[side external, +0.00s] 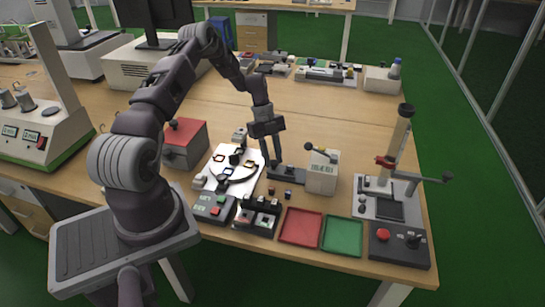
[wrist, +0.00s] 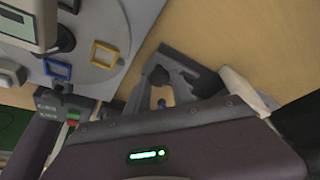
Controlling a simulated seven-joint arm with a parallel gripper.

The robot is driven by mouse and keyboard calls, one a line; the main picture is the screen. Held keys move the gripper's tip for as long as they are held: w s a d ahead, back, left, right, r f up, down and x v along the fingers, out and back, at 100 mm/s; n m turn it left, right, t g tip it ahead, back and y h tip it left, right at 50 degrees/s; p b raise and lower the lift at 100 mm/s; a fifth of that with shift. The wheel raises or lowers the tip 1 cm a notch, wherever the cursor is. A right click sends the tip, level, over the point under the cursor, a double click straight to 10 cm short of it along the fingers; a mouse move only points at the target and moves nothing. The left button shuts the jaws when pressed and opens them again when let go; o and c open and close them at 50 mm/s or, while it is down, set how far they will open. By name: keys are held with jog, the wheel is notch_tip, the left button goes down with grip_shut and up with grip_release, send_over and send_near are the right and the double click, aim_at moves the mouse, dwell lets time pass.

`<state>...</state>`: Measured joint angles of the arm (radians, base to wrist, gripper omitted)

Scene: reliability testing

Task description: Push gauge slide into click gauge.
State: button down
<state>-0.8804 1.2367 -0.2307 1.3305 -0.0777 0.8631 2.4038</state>
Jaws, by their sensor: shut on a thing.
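The click gauge (side external: 322,172) is a cream upright box with a dark lever on top, standing right of centre on the bench. A dark, low gauge slide (side external: 291,175) lies at its left side; I cannot tell how far it sits inside. My gripper (side external: 273,166) points down at the slide's left end, its fingers shut on the slide. In the wrist view the grey fingers and dark slide (wrist: 190,68) overlap near the middle, so the grip itself is hard to make out. Part of the cream gauge (wrist: 243,90) shows to the right.
A white plate (side external: 222,178) with small coloured frames lies to the left. A red tray (side external: 301,227) and a green tray (side external: 342,236) lie in front. A lever press (side external: 390,175) stands to the right. Small dark blocks (side external: 287,194) lie before the gauge.

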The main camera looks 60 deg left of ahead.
aim_at(297, 171)
dwell(0.8)
jog(key=w+d, duration=0.5)
jog(key=shift+w+d, duration=0.35)
jog(key=shift+r, duration=0.1)
jog(key=c, duration=1.1)
grip_release()
jog(key=v, duration=0.7)
